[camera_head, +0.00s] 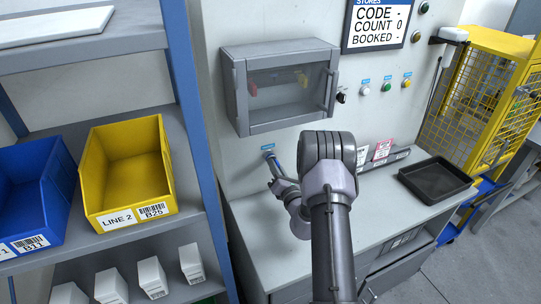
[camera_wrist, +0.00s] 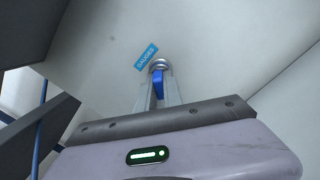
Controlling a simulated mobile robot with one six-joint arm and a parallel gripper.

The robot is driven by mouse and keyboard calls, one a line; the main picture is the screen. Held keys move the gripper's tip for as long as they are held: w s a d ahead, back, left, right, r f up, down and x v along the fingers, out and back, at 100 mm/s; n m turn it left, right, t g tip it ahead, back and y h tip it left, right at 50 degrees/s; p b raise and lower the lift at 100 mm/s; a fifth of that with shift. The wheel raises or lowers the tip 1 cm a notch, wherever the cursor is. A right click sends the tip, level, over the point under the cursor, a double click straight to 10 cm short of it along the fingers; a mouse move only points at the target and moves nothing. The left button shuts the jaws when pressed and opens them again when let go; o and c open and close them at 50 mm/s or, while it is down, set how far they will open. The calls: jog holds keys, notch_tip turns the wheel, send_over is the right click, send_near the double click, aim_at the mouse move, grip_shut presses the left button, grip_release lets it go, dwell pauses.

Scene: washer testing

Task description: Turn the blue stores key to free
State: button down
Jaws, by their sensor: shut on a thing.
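My gripper (camera_head: 274,167) reaches the pale wall panel below a grey cabinet. In the wrist view my gripper (camera_wrist: 158,88) is shut on the blue key (camera_wrist: 158,91), with one finger on each side of it. The key is at a round metal lock (camera_wrist: 158,65) on the panel. A small blue label (camera_wrist: 146,57) beside the lock seems to read "GAUGES". In the head view the label (camera_head: 267,147) shows just above the fingers, and the key is mostly hidden by them. I cannot tell the key's exact turn position.
The closed cabinet (camera_head: 283,126) with a clear front hangs above the lock. A display (camera_head: 378,25) reads "COUNT 0" and "BOOKED -". A black tray (camera_head: 436,184) lies on the counter (camera_head: 262,245). A shelf with a yellow bin (camera_head: 126,172) stands close at left.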

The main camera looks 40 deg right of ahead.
jog(key=shift+r+m+p, duration=0.35)
jog(key=shift+m+p, duration=0.85)
jog(key=shift+f+m, duration=0.15)
jog(key=shift+m, duration=0.55)
jog(key=shift+f, duration=0.15)
jog(key=m+p, duration=0.2)
jog(key=shift+r+m, duration=0.3)
jog(key=shift+r, duration=0.05)
jog(key=shift+f+m+p, duration=0.1)
jog(key=shift+m+p, duration=0.3)
jog(key=shift+m, duration=0.1)
jog(key=shift+f, duration=0.2)
jog(key=m+p, duration=0.1)
jog(key=m, duration=0.1)
jog(key=shift+r+m+g+p, duration=0.3)
jog(key=shift+r+m+p, duration=0.05)
jog(key=shift+m, duration=0.05)
jog(key=shift+f+m, duration=0.15)
jog(key=shift+m, duration=0.35)
jog(key=shift+f, duration=0.15)
jog(key=c, duration=1.4)
grip_release()
